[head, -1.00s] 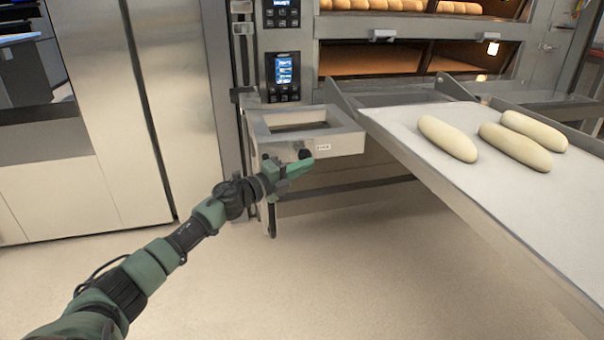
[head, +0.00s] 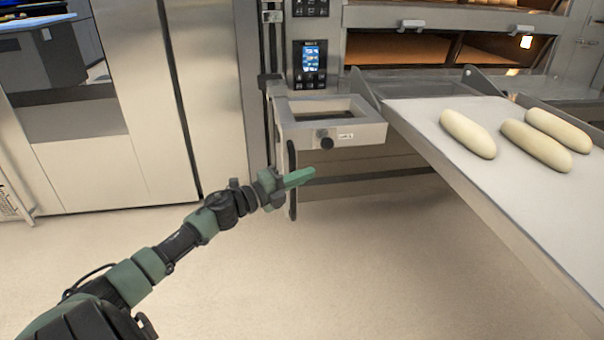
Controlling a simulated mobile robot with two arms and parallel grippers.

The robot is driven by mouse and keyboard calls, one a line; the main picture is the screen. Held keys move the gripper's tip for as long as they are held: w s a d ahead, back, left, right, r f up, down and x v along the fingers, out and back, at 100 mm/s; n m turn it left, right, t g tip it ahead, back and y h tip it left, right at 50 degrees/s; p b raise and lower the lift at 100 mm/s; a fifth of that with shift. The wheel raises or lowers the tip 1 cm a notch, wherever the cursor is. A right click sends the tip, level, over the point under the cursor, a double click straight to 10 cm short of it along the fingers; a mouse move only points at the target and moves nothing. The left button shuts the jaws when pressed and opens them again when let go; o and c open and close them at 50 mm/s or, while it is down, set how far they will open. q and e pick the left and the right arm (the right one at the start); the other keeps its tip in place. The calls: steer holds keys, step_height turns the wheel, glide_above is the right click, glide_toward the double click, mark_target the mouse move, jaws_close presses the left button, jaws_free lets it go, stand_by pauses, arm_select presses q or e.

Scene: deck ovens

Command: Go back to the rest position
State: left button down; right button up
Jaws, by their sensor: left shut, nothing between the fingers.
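My left gripper (head: 299,179) is in the head view, its green fingers shut and empty. My left arm reaches in from the lower left over the floor. My right gripper is not in view.
A loading board (head: 424,123) with three pale dough loaves (head: 468,134) extends from the oven on the right. The oven control panel (head: 310,62) is above the bracket. A steel cabinet (head: 130,110) stands at left. The floor (head: 330,270) in front is clear.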

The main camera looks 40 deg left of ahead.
arm_select(q)
steer(key=shift+s+a, duration=0.1)
steer(key=shift+s, duration=0.3)
